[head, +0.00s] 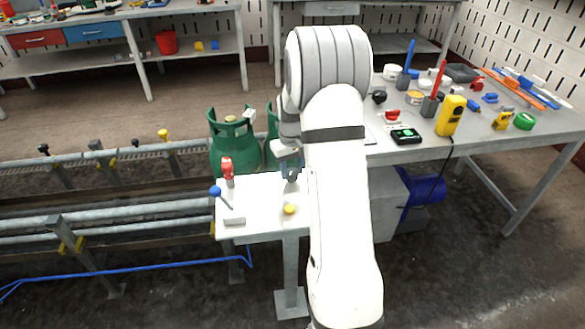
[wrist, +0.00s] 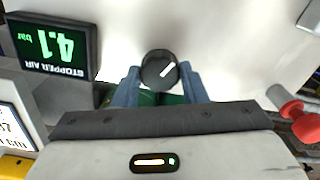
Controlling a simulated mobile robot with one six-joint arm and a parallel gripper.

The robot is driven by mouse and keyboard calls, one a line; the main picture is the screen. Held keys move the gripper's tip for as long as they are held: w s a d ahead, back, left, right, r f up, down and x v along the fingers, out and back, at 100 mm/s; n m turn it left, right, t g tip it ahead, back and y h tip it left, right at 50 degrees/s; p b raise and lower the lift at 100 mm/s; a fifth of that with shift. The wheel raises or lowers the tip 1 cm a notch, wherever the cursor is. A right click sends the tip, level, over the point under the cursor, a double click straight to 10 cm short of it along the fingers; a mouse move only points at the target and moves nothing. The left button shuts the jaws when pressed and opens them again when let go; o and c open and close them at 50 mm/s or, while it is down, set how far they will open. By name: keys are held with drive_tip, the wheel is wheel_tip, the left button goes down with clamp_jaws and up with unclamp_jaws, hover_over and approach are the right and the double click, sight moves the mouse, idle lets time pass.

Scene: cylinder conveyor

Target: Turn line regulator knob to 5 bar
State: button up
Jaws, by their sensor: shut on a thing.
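A round black knob (wrist: 158,68) with a white pointer line sits between the two blue-grey fingers of my gripper (wrist: 159,76) in the wrist view. The fingers are closed on its sides, and the pointer slants toward the upper right. A dark display (wrist: 52,45) with green digits stands to the left of the knob. It appears upside down, is labelled STOPPER AIR and seems to read 4.1 bar. In the head view my gripper (head: 291,168) is down at the small white bench, and my arm hides much of it.
A second screen (wrist: 12,130) is cut off at the wrist view's left edge. A red-handled fitting (wrist: 300,122) lies to the right. In the head view, a red valve (head: 227,168), a blue-knobbed lever (head: 216,191) and a yellow button (head: 289,209) stand on the white bench (head: 262,222).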

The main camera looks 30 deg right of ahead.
sight(292, 171)
drive_tip(key=shift+s+f+n, duration=0.1)
drive_tip(key=shift+s+n, duration=0.05)
drive_tip(key=shift+n, duration=0.65)
drive_tip(key=shift+s+f+n, duration=0.1)
drive_tip(key=shift+n, duration=0.7)
drive_tip(key=o, duration=1)
drive_tip(key=shift+w+r, duration=0.1)
drive_tip(key=shift+c, duration=0.2)
drive_tip(key=shift+r, duration=0.1)
wheel_tip(292, 171, up, 7)
drive_tip(key=shift+f, duration=0.1)
drive_tip(key=shift+r, duration=0.45)
